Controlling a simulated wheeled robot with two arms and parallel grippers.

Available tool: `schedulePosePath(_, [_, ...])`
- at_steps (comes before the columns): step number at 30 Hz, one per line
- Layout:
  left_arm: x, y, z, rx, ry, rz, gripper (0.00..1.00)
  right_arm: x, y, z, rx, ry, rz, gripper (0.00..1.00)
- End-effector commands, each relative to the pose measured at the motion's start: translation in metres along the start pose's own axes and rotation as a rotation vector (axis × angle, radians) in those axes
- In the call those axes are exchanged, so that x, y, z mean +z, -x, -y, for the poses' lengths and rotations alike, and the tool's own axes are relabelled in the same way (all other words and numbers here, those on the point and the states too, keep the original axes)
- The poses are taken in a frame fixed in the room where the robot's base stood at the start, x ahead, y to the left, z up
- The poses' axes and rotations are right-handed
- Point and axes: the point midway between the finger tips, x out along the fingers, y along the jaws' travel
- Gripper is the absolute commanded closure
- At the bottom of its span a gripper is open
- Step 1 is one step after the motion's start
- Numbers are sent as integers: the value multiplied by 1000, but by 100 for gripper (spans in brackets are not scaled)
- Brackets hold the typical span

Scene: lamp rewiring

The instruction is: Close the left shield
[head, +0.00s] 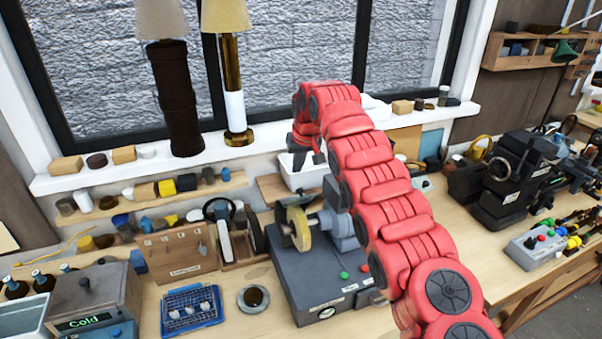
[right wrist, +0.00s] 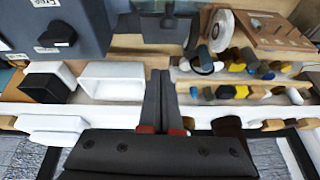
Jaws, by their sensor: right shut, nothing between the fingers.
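The grinder is a dark grey box (head: 318,292) on the bench in the head view, with a green and a red button on its front. A pale yellow wheel (head: 299,228) is on its left side. A dark plate (head: 283,212) beside this wheel looks like the left shield; whether it is open I cannot tell. My right gripper (head: 308,158) is above and behind the wheel, partly hidden by my red arm. In the right wrist view my right gripper (right wrist: 160,74) is shut and empty, its tips near a dark flat plate (right wrist: 150,30). My left gripper is not in view.
A white bin (head: 296,176) stands behind the grinder, below the sill. Two lamps, one dark (head: 176,100) and one brass (head: 233,85), stand on the sill.

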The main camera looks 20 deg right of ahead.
Motion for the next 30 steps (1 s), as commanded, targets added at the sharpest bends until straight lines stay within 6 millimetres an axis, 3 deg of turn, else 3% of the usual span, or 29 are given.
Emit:
schedulePosePath(18, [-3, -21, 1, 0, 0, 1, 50, 30, -8, 1, -3, 0, 3, 100])
schedulePosePath(30, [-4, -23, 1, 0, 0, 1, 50, 38, -9, 0, -4, -4, 0, 100])
